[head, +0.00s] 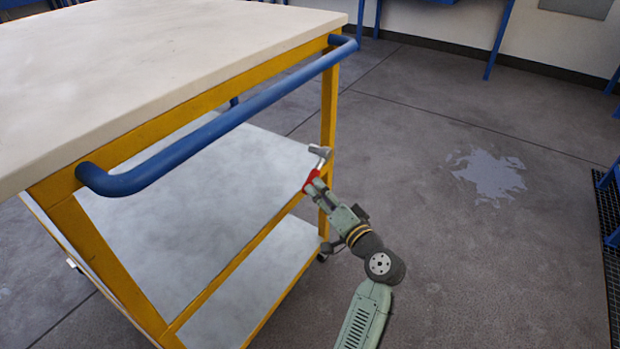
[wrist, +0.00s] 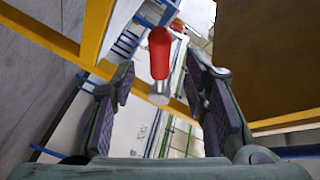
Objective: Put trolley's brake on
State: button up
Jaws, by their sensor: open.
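The trolley has a yellow frame with a pale top, shelves and a blue push handle (head: 225,125). A lever with a red grip (head: 310,178) and a grey metal part (head: 320,152) shows beside the trolley's right yellow post (head: 328,120). I take it for the brake lever. My gripper (head: 316,187) is at the red grip, with its fingers partly covering it. In the wrist view the red grip (wrist: 160,50), with a silver end, appears between my two open fingers, with gaps visible on both sides. Any contact cannot be told.
The trolley's middle shelf (head: 200,190) and lower shelf (head: 260,280) are bare. A dark caster (head: 322,257) shows by the post's foot. The floor to the right is open, with a pale wet-looking patch (head: 487,174). Blue-legged benches stand along the back wall and right edge.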

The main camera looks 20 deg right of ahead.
aim_at(315, 173)
jog(key=w, duration=0.3)
jog(key=w+a, duration=0.1)
jog(key=w, duration=0.1)
jog(key=shift+w+p, duration=0.4)
jog(key=shift+c, duration=0.3)
grip_shut()
